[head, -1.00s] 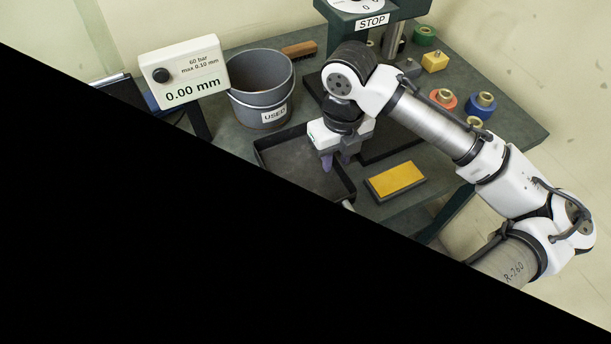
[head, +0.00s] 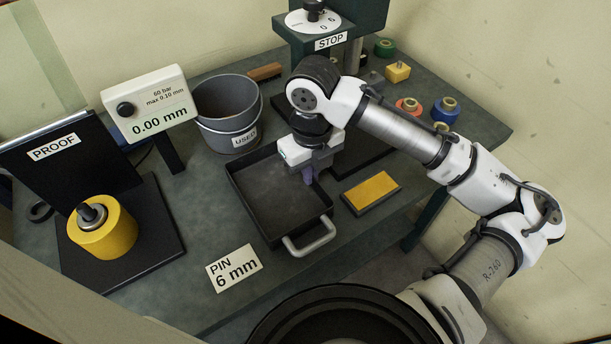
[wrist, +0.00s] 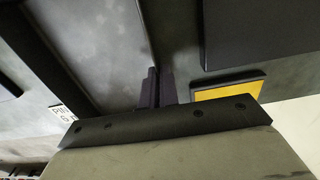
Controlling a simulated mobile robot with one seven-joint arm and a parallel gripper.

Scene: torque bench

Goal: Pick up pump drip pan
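The pump drip pan, a dark rectangular tray (head: 238,196) with a pale bar handle (head: 309,240) at its front, lies on the bench in the head view. My gripper (head: 309,177) points down at the pan's right wall. In the wrist view, the pan's floor (wrist: 92,45) is at left and its wall runs down to my fingers (wrist: 159,88). The fingers stand close together, one on each side of the wall, and look shut on it. The fingertips' contact is partly hidden. The pan looks level on the bench.
A yellow block in a dark tray (head: 371,191) lies right of the pan. A grey bucket marked USED (head: 228,115) stands behind it. A PIN 6 mm card (head: 234,269) lies in front, and a yellow cylinder (head: 103,228) stands on a black plate at left.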

